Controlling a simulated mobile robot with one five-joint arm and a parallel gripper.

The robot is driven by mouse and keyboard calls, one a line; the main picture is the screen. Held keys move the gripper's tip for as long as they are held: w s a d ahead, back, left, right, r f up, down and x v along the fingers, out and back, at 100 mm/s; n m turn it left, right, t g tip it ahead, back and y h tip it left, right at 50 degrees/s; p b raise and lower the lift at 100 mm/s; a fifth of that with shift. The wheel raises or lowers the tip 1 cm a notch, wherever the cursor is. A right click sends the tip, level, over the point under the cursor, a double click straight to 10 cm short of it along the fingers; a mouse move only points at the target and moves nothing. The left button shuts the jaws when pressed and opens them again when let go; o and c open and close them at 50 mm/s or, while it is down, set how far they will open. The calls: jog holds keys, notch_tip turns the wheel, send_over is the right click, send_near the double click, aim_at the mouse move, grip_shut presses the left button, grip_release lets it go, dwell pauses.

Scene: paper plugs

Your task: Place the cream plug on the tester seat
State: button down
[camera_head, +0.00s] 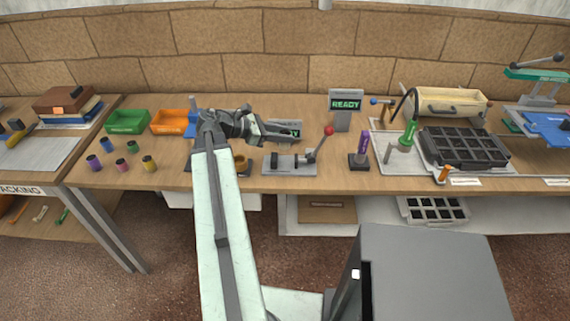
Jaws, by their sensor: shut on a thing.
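My gripper (284,134) reaches to the right over the middle of the bench, at the end of my arm. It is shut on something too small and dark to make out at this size. I see no plug that is clearly cream, so I cannot confirm what is held. A grey bench fixture (284,165) with a red-knobbed lever (328,131) stands in front of and below the gripper. It may be the tester, but I cannot make out its seat. A screen reading READY (346,104) stands behind it to the right.
Several coloured plugs, including a purple one (93,162) and a yellow one (149,163), stand at the left. Behind them are a green bin (127,121) and an orange bin (168,122). A purple-handled tool (360,150) and a black tray (466,146) are at the right.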

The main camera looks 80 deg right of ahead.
notch_tip(320, 180, down, 9)
jog(key=b, duration=0.7)
jog(key=shift+r, duration=0.25)
jog(key=shift+f, duration=0.25)
jog(key=c, duration=1)
grip_release()
jog(key=shift+r, duration=0.1)
jog(key=shift+o, duration=0.2)
jog(key=shift+r, duration=0.1)
